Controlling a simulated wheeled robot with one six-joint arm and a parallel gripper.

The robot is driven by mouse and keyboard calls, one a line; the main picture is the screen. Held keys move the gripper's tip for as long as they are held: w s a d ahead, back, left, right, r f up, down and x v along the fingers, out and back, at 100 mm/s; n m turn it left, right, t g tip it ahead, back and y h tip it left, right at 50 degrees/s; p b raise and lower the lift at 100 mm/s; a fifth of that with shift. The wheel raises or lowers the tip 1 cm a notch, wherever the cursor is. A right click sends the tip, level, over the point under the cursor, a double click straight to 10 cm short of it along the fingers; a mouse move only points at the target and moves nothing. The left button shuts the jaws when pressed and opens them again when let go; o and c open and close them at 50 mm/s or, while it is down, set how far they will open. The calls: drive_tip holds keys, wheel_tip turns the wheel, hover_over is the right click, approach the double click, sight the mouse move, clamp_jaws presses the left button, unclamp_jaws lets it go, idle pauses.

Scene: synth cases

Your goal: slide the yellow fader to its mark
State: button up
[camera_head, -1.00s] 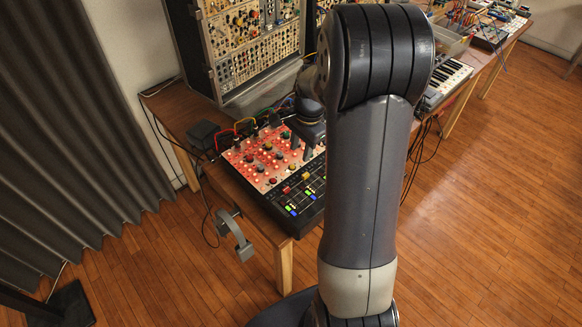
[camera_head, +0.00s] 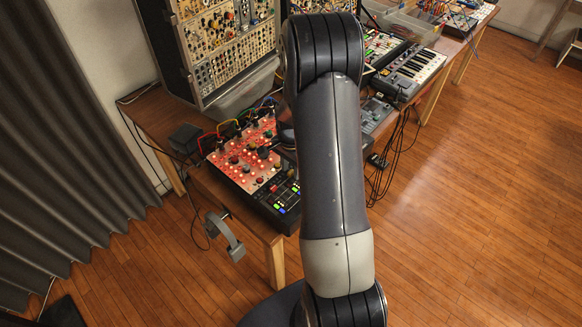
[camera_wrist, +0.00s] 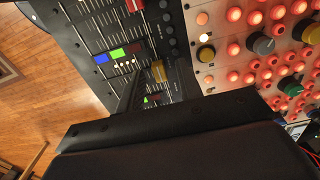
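The yellow fader (camera_wrist: 158,71) shows as a small yellow cap on the black fader panel (camera_wrist: 95,22), near the middle of the wrist view. My gripper (camera_wrist: 153,84) reaches over the panel, its two dark fingers apart with the yellow cap showing between them. I cannot tell whether either finger touches the cap. The fader's mark is not clear to me.
A red-lit knob panel (camera_head: 240,160) adjoins the faders, with patch cables behind it. Blue (camera_wrist: 101,59), green (camera_wrist: 118,53) and red (camera_wrist: 133,5) pieces sit on the fader panel. A tall module rack (camera_head: 225,45) stands behind; headphones (camera_head: 226,236) hang at the table's front edge.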

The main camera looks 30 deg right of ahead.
drive_tip(key=shift+f, duration=0.2)
clamp_jaws()
idle(0.3)
